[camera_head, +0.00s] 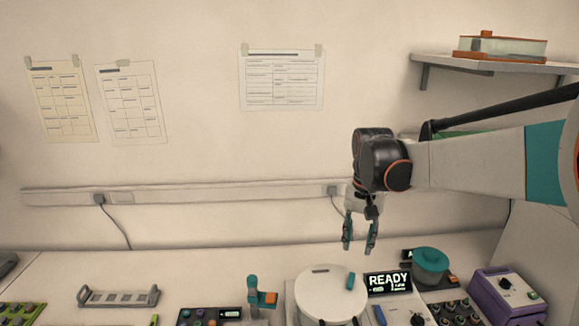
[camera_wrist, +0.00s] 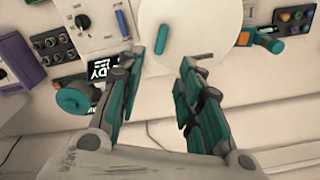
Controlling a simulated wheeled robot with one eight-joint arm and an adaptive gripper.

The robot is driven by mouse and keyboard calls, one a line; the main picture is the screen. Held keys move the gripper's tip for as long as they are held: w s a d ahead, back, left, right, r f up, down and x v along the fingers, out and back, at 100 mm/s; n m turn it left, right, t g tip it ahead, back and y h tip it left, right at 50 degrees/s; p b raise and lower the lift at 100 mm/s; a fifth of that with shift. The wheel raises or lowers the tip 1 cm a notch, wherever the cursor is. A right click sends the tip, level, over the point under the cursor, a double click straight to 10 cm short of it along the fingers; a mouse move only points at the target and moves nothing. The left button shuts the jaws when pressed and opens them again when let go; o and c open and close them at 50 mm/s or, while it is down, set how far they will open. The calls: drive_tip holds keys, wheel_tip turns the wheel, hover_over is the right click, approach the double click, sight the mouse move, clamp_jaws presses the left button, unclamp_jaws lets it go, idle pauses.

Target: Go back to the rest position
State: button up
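My gripper (camera_head: 360,248) hangs fingers down above the bench, near the wall and behind the round white lid (camera_head: 325,292). Its two teal-padded fingers stand apart with nothing between them. In the wrist view the open gripper (camera_wrist: 168,65) shows the bare gap, with the white lid (camera_wrist: 205,22) and its teal handle (camera_wrist: 161,37) beyond the fingertips. The fingers do not appear to touch anything. My arm reaches in from the right side of the head view.
A READY display (camera_head: 388,283) and a teal round-topped device (camera_head: 430,264) stand right of the lid. A purple box (camera_head: 507,298) is at far right. A grey rack (camera_head: 118,297) lies at left. A wall shelf (camera_head: 490,64) holds a clear box above my arm.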

drive_tip(key=s+a+f+n+t+b, duration=0.1)
drive_tip(key=s+n+t, duration=0.1)
drive_tip(key=s, duration=0.9)
drive_tip(key=s+a+f+n+t+b, duration=0.1)
drive_tip(key=s+n+t+b, duration=0.1)
drive_tip(key=s, duration=0.9)
drive_tip(key=n+t, duration=0.1)
drive_tip(key=t, duration=0.1)
drive_tip(key=shift+s+f+t, duration=0.2)
drive_tip(key=shift+s+t, duration=0.05)
drive_tip(key=shift+t, duration=0.15)
idle(0.6)
